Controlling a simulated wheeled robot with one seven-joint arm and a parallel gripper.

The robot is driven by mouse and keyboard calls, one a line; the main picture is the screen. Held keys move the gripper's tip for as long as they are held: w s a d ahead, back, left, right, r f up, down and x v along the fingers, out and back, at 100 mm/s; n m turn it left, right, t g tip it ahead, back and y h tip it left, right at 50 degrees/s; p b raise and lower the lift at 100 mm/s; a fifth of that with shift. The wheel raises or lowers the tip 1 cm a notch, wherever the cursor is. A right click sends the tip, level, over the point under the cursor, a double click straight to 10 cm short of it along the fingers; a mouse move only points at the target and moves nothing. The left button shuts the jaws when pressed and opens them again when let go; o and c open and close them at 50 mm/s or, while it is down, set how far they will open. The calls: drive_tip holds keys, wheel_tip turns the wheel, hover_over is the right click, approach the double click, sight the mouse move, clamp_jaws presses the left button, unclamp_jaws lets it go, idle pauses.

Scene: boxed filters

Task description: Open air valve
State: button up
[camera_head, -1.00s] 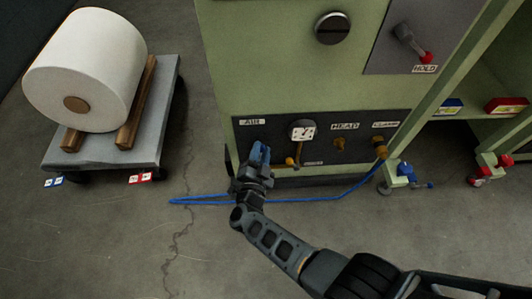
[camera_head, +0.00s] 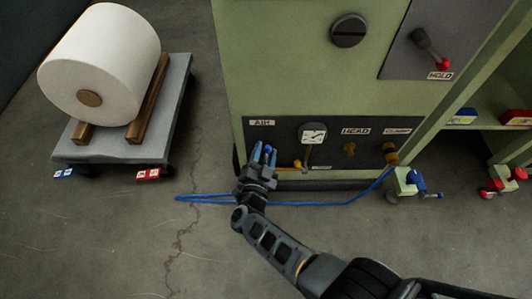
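The AIR label (camera_head: 262,122) is at the upper left of the dark panel (camera_head: 290,127) low on the green machine. My gripper (camera_head: 265,152) is just below that label, in front of the panel. Its two fingers look parted. A small blue part (camera_head: 268,149) shows between the fingertips; it may be the air valve's handle, and I cannot tell whether the fingers touch it. The rest of the air fitting is hidden behind my gripper. A gauge (camera_head: 312,133) with a brass fitting (camera_head: 297,163) below it sits to the right.
A blue hose (camera_head: 330,203) runs along the floor from the brass clamp fitting (camera_head: 391,154). A cart (camera_head: 120,150) with a big white roll (camera_head: 105,60) stands at left. A red-tipped HOLD lever (camera_head: 430,50) is above right. The floor between cart and machine is mostly clear.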

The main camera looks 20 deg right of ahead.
drive_tip(key=shift+o, duration=0.7)
drive_tip(key=shift+d, duration=0.1)
drive_tip(key=shift+s, duration=0.1)
drive_tip(key=p+v, duration=0.2)
drive_tip(key=v, duration=0.5)
drive_tip(key=shift+s+a, duration=0.25)
drive_tip(key=shift+d+f, duration=0.1)
drive_tip(key=shift+f, duration=0.05)
